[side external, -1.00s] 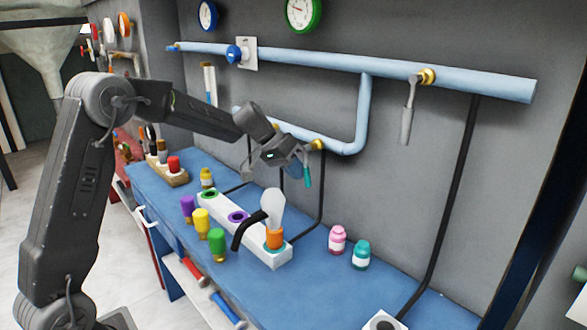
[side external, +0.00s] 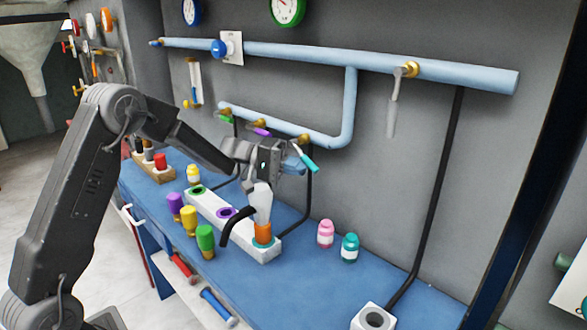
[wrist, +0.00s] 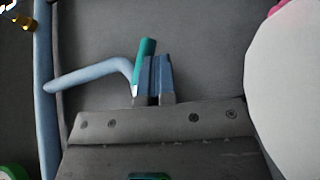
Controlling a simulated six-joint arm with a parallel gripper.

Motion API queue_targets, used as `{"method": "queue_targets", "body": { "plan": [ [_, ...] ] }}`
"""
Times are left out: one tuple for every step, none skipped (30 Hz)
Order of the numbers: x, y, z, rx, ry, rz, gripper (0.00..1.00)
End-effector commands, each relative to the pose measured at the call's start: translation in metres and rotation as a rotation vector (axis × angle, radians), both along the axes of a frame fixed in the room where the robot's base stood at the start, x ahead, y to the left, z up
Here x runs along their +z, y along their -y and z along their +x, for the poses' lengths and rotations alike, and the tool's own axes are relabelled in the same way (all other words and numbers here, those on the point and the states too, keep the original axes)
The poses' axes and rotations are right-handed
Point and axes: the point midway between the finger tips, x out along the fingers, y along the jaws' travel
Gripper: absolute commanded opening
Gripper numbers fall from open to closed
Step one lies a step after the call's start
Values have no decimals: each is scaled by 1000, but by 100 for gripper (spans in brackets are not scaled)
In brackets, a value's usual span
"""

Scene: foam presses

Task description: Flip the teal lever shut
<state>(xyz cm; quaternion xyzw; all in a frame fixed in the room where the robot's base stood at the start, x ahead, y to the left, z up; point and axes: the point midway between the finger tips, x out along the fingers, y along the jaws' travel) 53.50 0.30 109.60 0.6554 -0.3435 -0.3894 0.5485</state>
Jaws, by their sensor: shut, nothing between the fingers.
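The teal lever (side external: 308,160) sits on a brass valve at the right of the lower pale blue pipe, slanting down to the right. My gripper (side external: 297,164) is shut and empty, its blue fingertips right at the lever. In the wrist view, the teal lever (wrist: 145,58) runs along the left side of the shut fingers (wrist: 155,80); they look in contact or very close. The lever's pivot is hidden in the wrist view.
A green lever (side external: 226,120) and a purple lever (side external: 262,132) sit along the same pipe. Below my gripper, a white block (side external: 262,253) holds an orange-based bulb-like piece (side external: 263,205). Pink (side external: 325,233) and teal (side external: 349,248) bottles stand to the right.

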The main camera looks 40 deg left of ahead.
Motion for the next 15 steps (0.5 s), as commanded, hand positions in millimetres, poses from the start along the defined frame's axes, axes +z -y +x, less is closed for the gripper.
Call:
{"method": "queue_targets", "body": {
  "plan": [
    [2, 3, 0, -3, 0, -42, 0],
    [3, 4, 0, -3, 1, -68, 0],
    [4, 6, 0, -3, 1, -100, 0],
    [5, 7, 0, -3, 1, -123, 0],
    [6, 7, 0, -4, 1, -146, 0],
    [7, 8, 0, -3, 1, -174, 0],
    [8, 9, 0, -3, 1, -194, 0],
    [9, 9, 0, -3, 1, -214, 0],
    [11, 10, 0, -2, 2, -238, 0],
    [12, 11, 0, -3, 1, -255, 0],
    [13, 11, 0, -3, 3, -255, 0],
    [14, 12, 0, -3, 3, -253, 0],
    [15, 12, 0, -3, 4, -251, 0],
    [15, 13, 0, -3, 3, -250, 0],
    [16, 13, 0, -3, 3, -250, 0]
  ]
}}
